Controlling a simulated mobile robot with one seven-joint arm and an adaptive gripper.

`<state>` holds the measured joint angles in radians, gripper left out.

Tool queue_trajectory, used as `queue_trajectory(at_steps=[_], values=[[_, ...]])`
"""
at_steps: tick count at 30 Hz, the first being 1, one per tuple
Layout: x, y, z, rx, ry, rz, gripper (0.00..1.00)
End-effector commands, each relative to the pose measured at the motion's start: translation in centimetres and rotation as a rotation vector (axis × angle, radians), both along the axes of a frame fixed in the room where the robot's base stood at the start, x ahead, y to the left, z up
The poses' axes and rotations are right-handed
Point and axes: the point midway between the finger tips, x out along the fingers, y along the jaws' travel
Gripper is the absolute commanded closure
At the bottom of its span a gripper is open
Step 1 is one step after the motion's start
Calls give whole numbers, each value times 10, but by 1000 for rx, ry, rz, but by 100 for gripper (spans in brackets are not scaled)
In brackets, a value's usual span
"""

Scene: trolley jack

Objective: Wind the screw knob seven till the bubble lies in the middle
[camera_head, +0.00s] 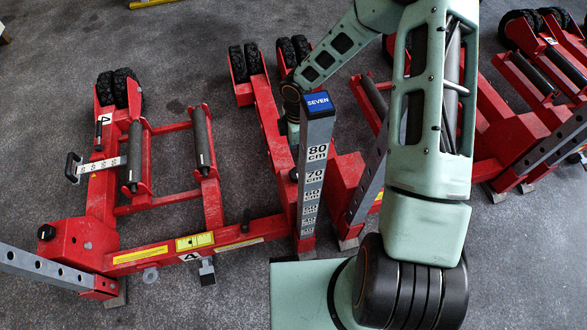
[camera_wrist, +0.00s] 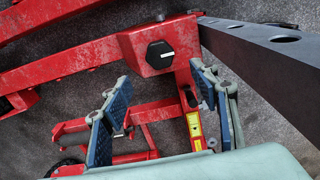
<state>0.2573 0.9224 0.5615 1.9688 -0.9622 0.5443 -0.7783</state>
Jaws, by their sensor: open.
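The post with the blue SEVEN label (camera_head: 318,103) stands upright in the middle of the head view, with a centimetre scale down its face. In the wrist view a black knob with a white mark (camera_wrist: 160,55) sits on a red block (camera_wrist: 143,66). I cannot read a number beside it. My gripper (camera_wrist: 160,80) is open, its two blue-padded fingers apart and empty, below the knob in the picture; they do not hold it. In the head view the gripper is mostly hidden behind the SEVEN post. I cannot make out a bubble in either view.
A red trolley jack marked 4 (camera_head: 128,258) stands at the left, with rollers and a black knob (camera_head: 46,232). More red jacks (camera_head: 515,135) stand at the right. A grey perforated bar (camera_wrist: 260,45) slants close to the right finger. Grey floor (camera_head: 190,50) is clear at the back.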

Motion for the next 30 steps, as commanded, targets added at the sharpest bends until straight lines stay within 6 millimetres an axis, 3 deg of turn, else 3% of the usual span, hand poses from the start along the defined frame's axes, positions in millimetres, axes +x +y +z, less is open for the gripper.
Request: queue_trajectory(at_steps=[16, 21, 30], values=[[-1, 1, -92, 1, 1, 0, 45], [0, 0, -104, 1, -1, -1, 45], [0, 0, -105, 0, -1, -1, 45]])
